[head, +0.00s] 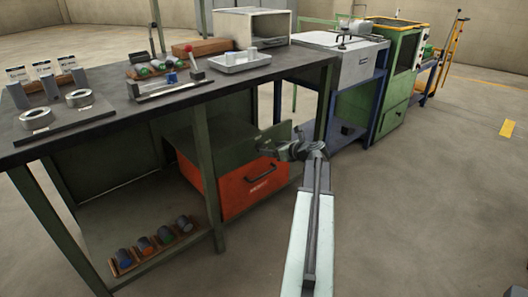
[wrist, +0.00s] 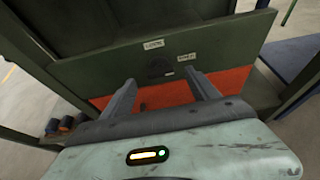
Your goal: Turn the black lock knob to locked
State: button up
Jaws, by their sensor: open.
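The black lock knob (wrist: 160,67) sits on a dark green panel (wrist: 105,74) in the wrist view. A white label reading LOCK (wrist: 153,44) is above it, and a second label (wrist: 187,57), too small to read surely, is to its upper right. Which way the knob points is too dark to tell. My gripper (wrist: 160,77) is open and empty, its fingers on either side of the knob's line and apart from it. In the head view my gripper (head: 297,146) is in front of the green panel, and I cannot make out the knob there.
An orange drawer (head: 250,185) with a black handle is below the panel, under the workbench (head: 110,122). A bench leg (head: 205,190) stands left of the drawer. Colored cylinders (head: 145,245) lie on the low shelf. The floor to the right (head: 430,200) is clear.

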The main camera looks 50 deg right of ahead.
aim_at(266, 148)
jog(key=b+x, duration=0.1)
jog(key=x, duration=0.3)
jog(key=shift+w, duration=0.15)
jog(key=c, duration=1.2)
jog(key=shift+a, duration=0.3)
jog(key=shift+c, duration=0.8)
jog(key=shift+d, duration=0.15)
jog(key=shift+a+f+n+t+h+b, duration=0.35)
jog(key=shift+n+h+b, duration=0.8)
jog(key=shift+n+b, duration=0.85)
jog(key=shift+a+f+n+t+h+b, duration=0.2)
jog(key=shift+n+t+h+b, duration=0.25)
jog(key=shift+n+h+b, duration=1.45)
jog(key=shift+a+f+n+t+h+b, duration=0.2)
jog(key=shift+f+n+t+h+b, duration=0.2)
jog(key=shift+n+b, duration=1.7)
jog(key=shift+r+n+p, duration=0.15)
jog(key=shift+n+p, duration=0.4)
jog(key=shift+n, duration=0.25)
